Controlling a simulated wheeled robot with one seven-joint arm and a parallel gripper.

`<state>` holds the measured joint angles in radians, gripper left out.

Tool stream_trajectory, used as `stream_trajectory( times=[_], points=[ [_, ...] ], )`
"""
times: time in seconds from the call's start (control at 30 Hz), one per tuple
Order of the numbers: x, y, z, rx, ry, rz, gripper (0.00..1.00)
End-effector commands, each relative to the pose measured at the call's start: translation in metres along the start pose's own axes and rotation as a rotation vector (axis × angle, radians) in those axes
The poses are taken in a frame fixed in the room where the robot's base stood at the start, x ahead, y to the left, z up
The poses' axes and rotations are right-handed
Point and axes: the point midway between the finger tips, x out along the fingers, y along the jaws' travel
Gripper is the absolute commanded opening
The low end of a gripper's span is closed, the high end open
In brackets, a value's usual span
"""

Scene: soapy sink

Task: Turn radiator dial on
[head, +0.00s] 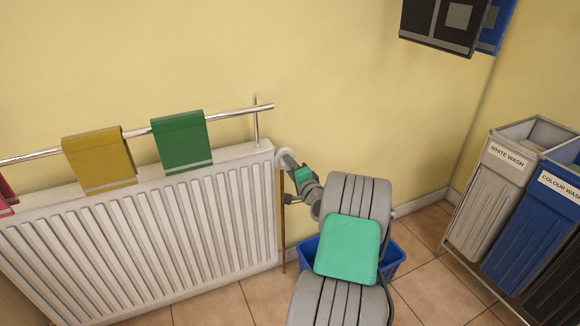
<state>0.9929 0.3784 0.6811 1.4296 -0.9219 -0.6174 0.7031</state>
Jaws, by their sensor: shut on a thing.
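A white panel radiator (150,240) stands against the yellow wall at the left. The round whitish dial (283,158) is at the radiator's top right corner, mostly hidden behind my gripper. My gripper (289,163) reaches up and left from my arm and is shut on the dial. The fingertips are small in the head view and partly cover the dial, so its marking and setting cannot be read.
A metal rail (230,115) above the radiator holds yellow (97,160) and green (182,142) cloths. A copper pipe (282,225) runs below the dial. A blue bin (392,257) stands behind my arm. Laundry bins (502,180) stand at the right; tiled floor lies between.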

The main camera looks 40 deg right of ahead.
Motion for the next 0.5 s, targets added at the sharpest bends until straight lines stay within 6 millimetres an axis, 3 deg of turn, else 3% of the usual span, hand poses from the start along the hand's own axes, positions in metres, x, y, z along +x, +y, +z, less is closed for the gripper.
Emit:
stream_trajectory(
  times=[0.27, 0.3, 0.5],
  points=[
    [-0.0003, 0.0008, -0.0002, 0.002, 0.001, 0.001, 0.0],
    [-0.0003, 0.0008, -0.0002, 0.002, 0.001, 0.001, 0.4],
    [-0.0002, 0.0005, -0.0001, 0.001, 0.0, 0.001, 0.56]
  ],
)
